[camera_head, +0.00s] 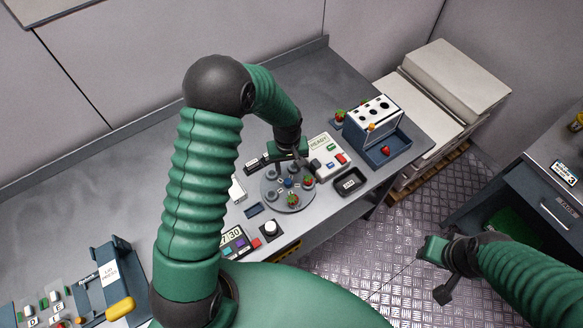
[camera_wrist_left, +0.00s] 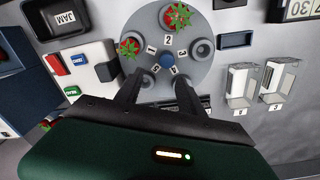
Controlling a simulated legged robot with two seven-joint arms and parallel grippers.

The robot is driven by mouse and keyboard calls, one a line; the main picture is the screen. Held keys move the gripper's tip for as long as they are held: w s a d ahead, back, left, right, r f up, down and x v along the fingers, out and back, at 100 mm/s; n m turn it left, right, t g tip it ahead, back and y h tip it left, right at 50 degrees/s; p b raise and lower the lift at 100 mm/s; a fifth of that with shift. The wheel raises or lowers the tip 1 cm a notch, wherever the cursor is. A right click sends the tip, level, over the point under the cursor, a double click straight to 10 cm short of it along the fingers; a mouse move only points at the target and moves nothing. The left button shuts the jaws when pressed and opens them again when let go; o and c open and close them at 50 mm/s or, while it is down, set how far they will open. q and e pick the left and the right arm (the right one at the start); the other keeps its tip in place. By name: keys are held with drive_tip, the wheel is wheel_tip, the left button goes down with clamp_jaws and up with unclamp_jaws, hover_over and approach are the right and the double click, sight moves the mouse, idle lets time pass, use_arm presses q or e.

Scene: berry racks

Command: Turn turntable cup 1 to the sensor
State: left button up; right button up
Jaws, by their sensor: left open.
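The grey turntable (camera_head: 270,199) stands mid-bench, with numbered cups around a blue knob; it also shows in the left wrist view (camera_wrist_left: 165,17). Beside label 1, at the disc's left in the wrist view, a cup holds a red strawberry (camera_wrist_left: 130,46). Another strawberry (camera_wrist_left: 178,17) sits in the cup by label 2. The cup by label 3 (camera_wrist_left: 202,49) looks empty. My left gripper (camera_wrist_left: 157,87) is open over the disc's near edge, its fingers either side of the blue knob (camera_wrist_left: 167,60) but short of it. My right gripper (camera_head: 441,272) hangs off the bench; its jaws are unclear.
A white box reading READY (camera_head: 323,146), with coloured buttons, stands right of the turntable; a grey block (camera_wrist_left: 106,71) projects from it towards the disc. A JAM tray (camera_head: 350,182) is close by. A berry rack (camera_head: 374,112) stands farther right.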

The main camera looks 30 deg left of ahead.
use_arm(q)
wheel_tip(320, 180, up, 16)
drive_tip(key=p, duration=1.1)
drive_tip(key=shift+f, duration=0.15)
use_arm(e)
drive_tip(key=w+v, duration=0.2)
drive_tip(key=v, duration=0.9)
drive_tip(key=shift+r, duration=0.7)
use_arm(q)
drive_tip(key=shift+s+d, duration=0.1)
drive_tip(key=shift+d, duration=0.1)
use_arm(e)
drive_tip(key=shift+d, duration=0.2)
